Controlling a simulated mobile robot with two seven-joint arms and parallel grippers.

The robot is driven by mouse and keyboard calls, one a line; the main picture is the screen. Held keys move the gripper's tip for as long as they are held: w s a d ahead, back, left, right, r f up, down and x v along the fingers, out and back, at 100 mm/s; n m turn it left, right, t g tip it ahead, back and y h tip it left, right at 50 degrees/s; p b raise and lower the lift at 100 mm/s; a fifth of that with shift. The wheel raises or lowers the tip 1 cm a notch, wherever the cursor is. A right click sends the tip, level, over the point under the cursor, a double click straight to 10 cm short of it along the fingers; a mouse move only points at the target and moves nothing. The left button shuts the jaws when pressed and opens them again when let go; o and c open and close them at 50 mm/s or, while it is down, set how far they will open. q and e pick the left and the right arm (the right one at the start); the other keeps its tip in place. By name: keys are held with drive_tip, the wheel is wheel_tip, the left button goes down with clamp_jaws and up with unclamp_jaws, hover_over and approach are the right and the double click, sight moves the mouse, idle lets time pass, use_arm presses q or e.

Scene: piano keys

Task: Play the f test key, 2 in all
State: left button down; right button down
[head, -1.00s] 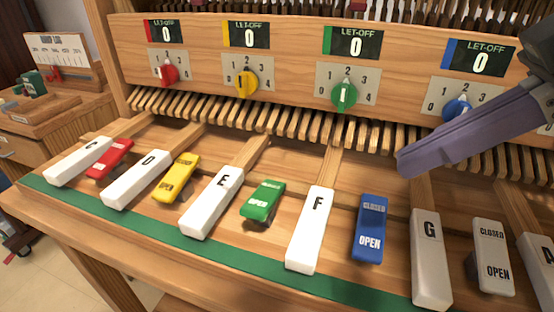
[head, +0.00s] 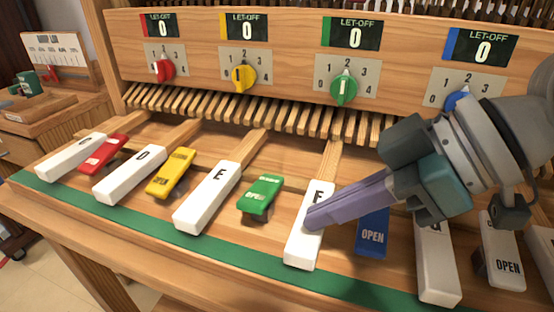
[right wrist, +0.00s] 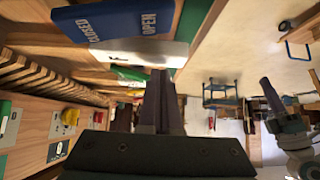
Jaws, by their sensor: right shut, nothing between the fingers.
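The white F key (head: 300,247) lies between the green and blue levers in the head view, its letter partly covered by my right gripper. My right gripper (head: 312,222) is shut and empty, its purple fingertips over the middle of the F key. I cannot tell whether they touch it. In the right wrist view the shut fingers (right wrist: 161,80) point at the white key (right wrist: 150,53). Something like my left gripper (right wrist: 270,95) shows at the right of that view, away from the keys; its jaws are unclear.
The blue OPEN lever (head: 372,238) stands right of the F key, partly under my right gripper. The green lever (head: 260,194) and E key (head: 207,200) are to the left. The G key (head: 437,270) is partly hidden. The green counter (head: 356,34) shows 0.

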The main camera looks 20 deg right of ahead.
drive_tip(key=shift+f, duration=0.4)
drive_tip(key=shift+s+a+f, duration=0.1)
drive_tip(key=shift+f, duration=0.5)
drive_tip(key=shift+r, duration=0.1)
drive_tip(key=shift+r+p, duration=0.75)
drive_tip(key=shift+p, duration=0.05)
